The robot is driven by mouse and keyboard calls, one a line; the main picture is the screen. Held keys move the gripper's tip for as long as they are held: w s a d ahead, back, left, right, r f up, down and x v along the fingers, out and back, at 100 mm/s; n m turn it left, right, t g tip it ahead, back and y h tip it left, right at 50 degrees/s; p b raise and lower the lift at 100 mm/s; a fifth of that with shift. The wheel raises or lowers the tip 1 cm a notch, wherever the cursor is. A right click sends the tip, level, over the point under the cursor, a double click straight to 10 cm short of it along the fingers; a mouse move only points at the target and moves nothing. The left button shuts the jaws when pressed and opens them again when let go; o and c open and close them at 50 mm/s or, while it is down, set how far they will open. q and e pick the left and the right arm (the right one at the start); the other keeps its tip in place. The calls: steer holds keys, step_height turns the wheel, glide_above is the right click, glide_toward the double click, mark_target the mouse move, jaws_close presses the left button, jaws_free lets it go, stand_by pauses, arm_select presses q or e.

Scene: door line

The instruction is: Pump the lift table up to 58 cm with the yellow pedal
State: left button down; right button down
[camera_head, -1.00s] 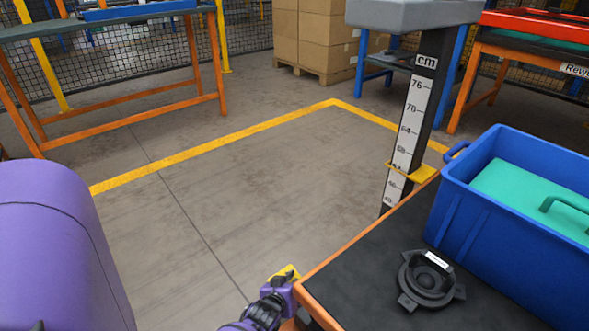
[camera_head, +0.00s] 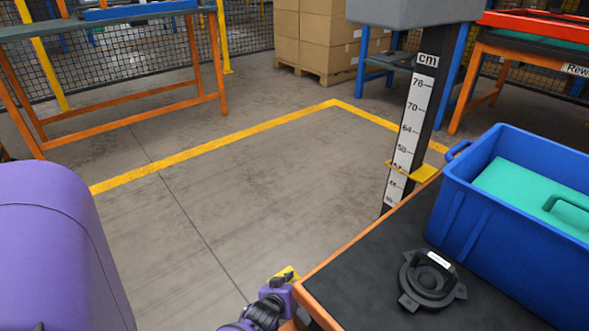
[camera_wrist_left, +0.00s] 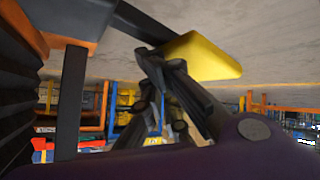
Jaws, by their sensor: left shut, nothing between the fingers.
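The lift table (camera_head: 355,262) has a black top with an orange edge, at the lower right of the head view. Its yellow pointer (camera_head: 412,171) stands on the white cm scale (camera_head: 412,110), below the 58 mark, at about 52. The yellow pedal (camera_head: 289,272) shows partly beyond my left gripper (camera_head: 279,284), beside the table's near-left corner. In the left wrist view, the yellow pedal (camera_wrist_left: 205,57) lies right at the tips of my shut, empty left gripper (camera_wrist_left: 160,58); whether they touch I cannot tell. My right gripper is not in view.
On the table are a blue crate (camera_head: 470,205) with a teal handled part (camera_head: 525,187) and a black round fixture (camera_head: 432,280). Floor left of the table is clear, with a yellow line (camera_head: 215,143). An orange-legged bench (camera_head: 120,108) stands beyond.

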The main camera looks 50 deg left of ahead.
arm_select(q)
steer(key=shift+s+f, duration=0.1)
steer(key=shift+f, duration=0.15)
arm_select(e)
steer(key=shift+w+f, duration=0.1)
steer(key=shift+w, duration=0.05)
arm_select(q)
steer(key=shift+f, duration=0.15)
arm_select(e)
steer(key=shift+w+a+f, duration=0.15)
steer(key=shift+w, duration=0.25)
arm_select(q)
steer(key=shift+f, duration=0.15)
steer(key=shift+b, duration=0.3)
arm_select(e)
steer(key=shift+s, duration=0.35)
steer(key=shift+s+d, duration=0.2)
steer(key=shift+s, duration=0.05)
